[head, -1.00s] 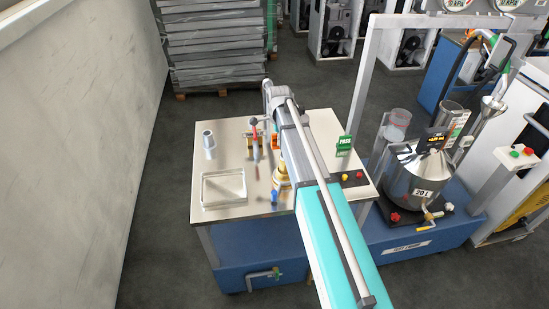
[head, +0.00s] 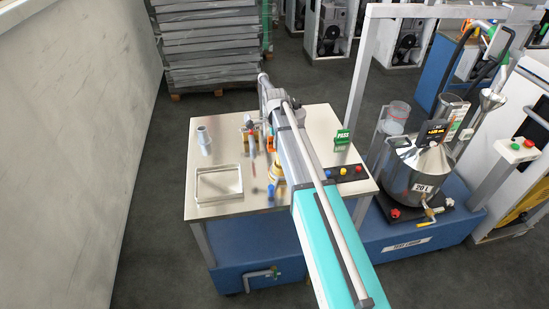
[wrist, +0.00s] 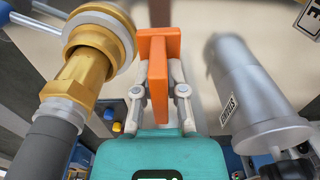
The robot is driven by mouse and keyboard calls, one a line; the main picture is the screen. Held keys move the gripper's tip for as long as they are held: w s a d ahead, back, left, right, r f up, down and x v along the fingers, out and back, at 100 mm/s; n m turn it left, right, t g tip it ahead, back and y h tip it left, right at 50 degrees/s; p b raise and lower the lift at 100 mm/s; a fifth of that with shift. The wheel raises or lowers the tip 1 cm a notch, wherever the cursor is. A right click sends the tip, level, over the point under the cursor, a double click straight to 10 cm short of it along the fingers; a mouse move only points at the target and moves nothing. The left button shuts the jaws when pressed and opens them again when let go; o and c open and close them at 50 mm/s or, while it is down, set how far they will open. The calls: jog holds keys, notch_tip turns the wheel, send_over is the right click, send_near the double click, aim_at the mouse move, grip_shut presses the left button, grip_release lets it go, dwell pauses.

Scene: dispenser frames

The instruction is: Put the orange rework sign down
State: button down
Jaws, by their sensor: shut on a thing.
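The orange rework sign (wrist: 158,62) stands between the two fingers of my gripper (wrist: 160,78) in the wrist view, and the gripper is shut on it. In the head view a bit of the orange sign (head: 270,143) shows beside my arm over the steel table (head: 225,125). My arm hides most of the gripper there. The face and writing of the sign cannot be read. I cannot tell whether its base touches the table.
A brass fitting with a dark hose (wrist: 88,70) is close left of the gripper; a grey cylinder (wrist: 243,85) is close right. Table space shows between cup and tray.

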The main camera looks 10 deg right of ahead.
jog(key=shift+f+b, duration=0.65)
jog(key=shift+f, duration=0.3)
jog(key=shift+f, duration=0.1)
jog(key=shift+f+b, duration=1.8)
jog(key=shift+b, duration=0.05)
jog(key=shift+f, duration=0.15)
jog(key=c, duration=0.7)
grip_release()
jog(key=shift+r, duration=0.25)
notch_tip(320, 180, up, 12)
jog(key=p, duration=1.2)
